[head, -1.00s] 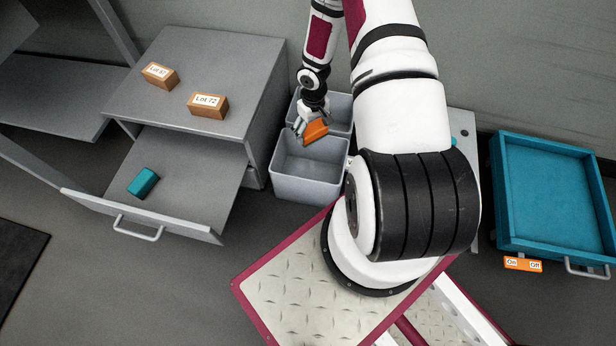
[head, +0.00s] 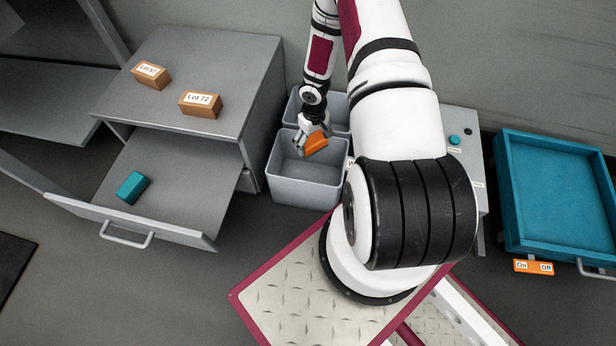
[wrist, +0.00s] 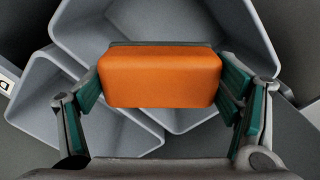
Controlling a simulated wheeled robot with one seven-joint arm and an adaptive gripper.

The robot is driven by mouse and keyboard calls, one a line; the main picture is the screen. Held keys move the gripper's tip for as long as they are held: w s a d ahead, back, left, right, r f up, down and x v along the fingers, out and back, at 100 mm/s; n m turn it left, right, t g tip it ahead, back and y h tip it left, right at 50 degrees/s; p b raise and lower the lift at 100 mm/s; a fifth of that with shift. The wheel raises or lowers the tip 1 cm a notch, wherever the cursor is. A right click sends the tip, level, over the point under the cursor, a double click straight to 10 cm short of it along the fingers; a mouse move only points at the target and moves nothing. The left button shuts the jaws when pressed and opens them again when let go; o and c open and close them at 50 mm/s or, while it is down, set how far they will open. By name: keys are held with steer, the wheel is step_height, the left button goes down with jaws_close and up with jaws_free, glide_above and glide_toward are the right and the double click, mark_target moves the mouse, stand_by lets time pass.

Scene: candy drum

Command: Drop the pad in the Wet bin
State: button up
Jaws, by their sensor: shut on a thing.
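An orange pad (head: 316,144) is held in my gripper (head: 312,146). In the wrist view, the pad (wrist: 160,77) sits between the two teal-lined fingers of my gripper (wrist: 162,85), which are shut on it. In the head view, the pad is over the front grey bin (head: 303,185), near its back side. A second grey bin (head: 336,104) stands behind it, partly hidden by my arm. In the wrist view, bin walls (wrist: 85,115) show below the pad. A label beside the front bin is mostly hidden, so I cannot read which bin is Wet.
A grey cabinet (head: 235,60) with two labelled brown blocks, "Lot 72" (head: 200,104) and another (head: 151,75), stands left. Its open drawer (head: 190,190) holds a teal block (head: 132,187). A blue tray (head: 560,250) and an orange On/Off label (head: 533,267) are at right.

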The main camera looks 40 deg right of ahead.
steer(key=o, duration=0.9)
steer(key=shift+o, duration=0.2)
step_height(320, 180, up, 12)
steer(key=shift+r, duration=0.1)
